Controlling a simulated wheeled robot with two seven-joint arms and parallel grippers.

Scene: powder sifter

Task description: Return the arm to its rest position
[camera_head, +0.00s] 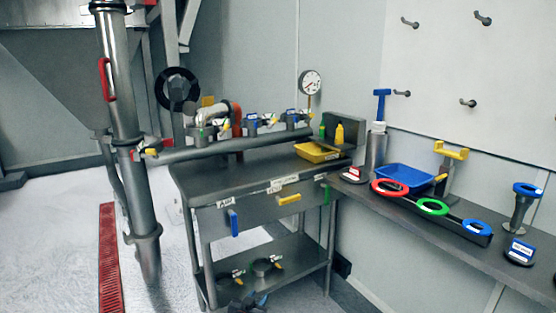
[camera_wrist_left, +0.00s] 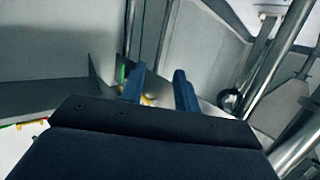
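My left gripper (camera_head: 248,301) shows only as a small dark shape at the bottom edge of the head view, in front of the steel table's lower shelf. In the left wrist view its two dark blue fingers (camera_wrist_left: 159,88) stand apart with nothing held between them. A small yellow patch shows beyond the fingers, too blurred to name. The rest of the left arm is hidden or out of the head view. My right gripper is in neither view.
A steel table (camera_head: 230,176) with drawers stands ahead. A vertical pipe (camera_head: 127,130) rises at the left beside a red floor grate (camera_head: 111,260). A wall shelf (camera_head: 470,250) at the right carries coloured rings (camera_head: 432,207) and a blue tray (camera_head: 405,176).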

